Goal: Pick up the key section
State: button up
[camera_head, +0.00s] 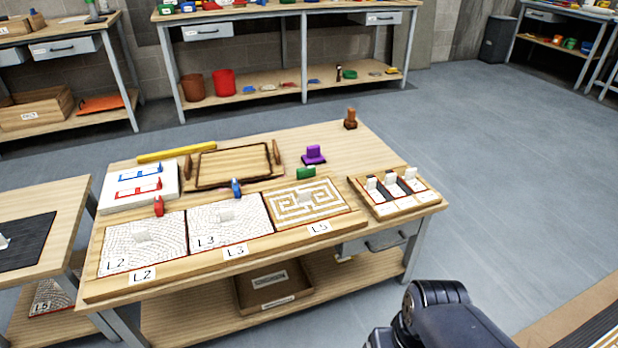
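The panel with a gold-and-white Greek-key pattern (280,210) looks like the key section. It lies flat on the middle table, at the right end of a row of three panels, with a white block upright at its centre. A dark part of my arm shows at the bottom right, apart from the table. My gripper is not in view.
A wooden tray (200,184), a purple piece (313,154), a green piece (306,172) and a brown stamp-like piece (350,120) stand behind the panels. A compartment tray (420,199) sits to the right. Open floor (500,170) lies right of the table. Another patterned surface edges in at bottom right.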

aim_at(296, 205)
jog(key=i+j+z, duration=0.1)
jog(key=j, duration=0.25)
jog(key=i+j+z, duration=0.2)
jog(key=i+j, duration=0.15)
jog(key=j, duration=0.35)
jog(key=i+j, duration=0.1)
jog(key=j, duration=0.25)
jog(key=i+j+z, duration=0.15)
jog(key=j, duration=0.2)
